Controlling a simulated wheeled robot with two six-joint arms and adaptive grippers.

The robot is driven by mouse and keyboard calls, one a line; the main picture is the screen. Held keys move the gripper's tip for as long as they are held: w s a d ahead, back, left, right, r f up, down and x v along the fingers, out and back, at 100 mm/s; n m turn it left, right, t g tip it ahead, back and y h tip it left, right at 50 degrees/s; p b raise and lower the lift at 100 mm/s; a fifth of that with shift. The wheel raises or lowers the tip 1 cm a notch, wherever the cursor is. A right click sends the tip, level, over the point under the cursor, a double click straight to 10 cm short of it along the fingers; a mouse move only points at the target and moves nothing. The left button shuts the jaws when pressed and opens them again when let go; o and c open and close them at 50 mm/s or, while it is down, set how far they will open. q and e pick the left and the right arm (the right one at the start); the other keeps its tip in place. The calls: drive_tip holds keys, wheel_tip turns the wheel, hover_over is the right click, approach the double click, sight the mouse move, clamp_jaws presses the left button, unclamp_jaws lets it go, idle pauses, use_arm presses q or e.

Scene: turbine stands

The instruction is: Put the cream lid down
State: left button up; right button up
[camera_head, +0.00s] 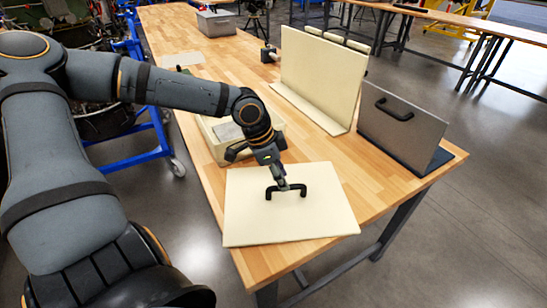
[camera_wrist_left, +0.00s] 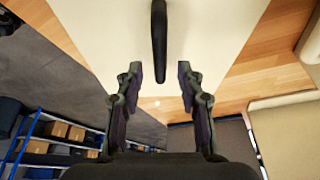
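The cream lid (camera_head: 315,222) lies flat at the near end of the wooden table, its left side at the table's edge. It has a black bar handle (camera_head: 301,190) on top. My left gripper (camera_head: 284,185) is over the handle, pointing down. In the left wrist view the fingers (camera_wrist_left: 160,85) are spread apart and the handle (camera_wrist_left: 159,40) shows in the gap between them, with no finger seen touching it. The lid (camera_wrist_left: 105,30) fills the upper middle of that view. My right gripper is not in view.
A cream box (camera_head: 215,153) stands behind the lid, partly hidden by my left arm. A tall cream panel (camera_head: 322,85) and a grey panel with a black handle (camera_head: 408,130) stand to the right. A grey case (camera_head: 217,24) sits at the far end. Floor lies beyond the table edge.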

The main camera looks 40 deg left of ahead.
use_arm(q)
drive_tip(key=b+v, duration=0.1)
drive_tip(key=v, duration=0.3)
drive_tip(key=shift+r, duration=0.25)
drive_tip(key=b+v, duration=0.1)
drive_tip(key=v, duration=0.3)
drive_tip(key=shift+s+a+f+b, duration=0.1)
drive_tip(key=shift+b, duration=0.3)
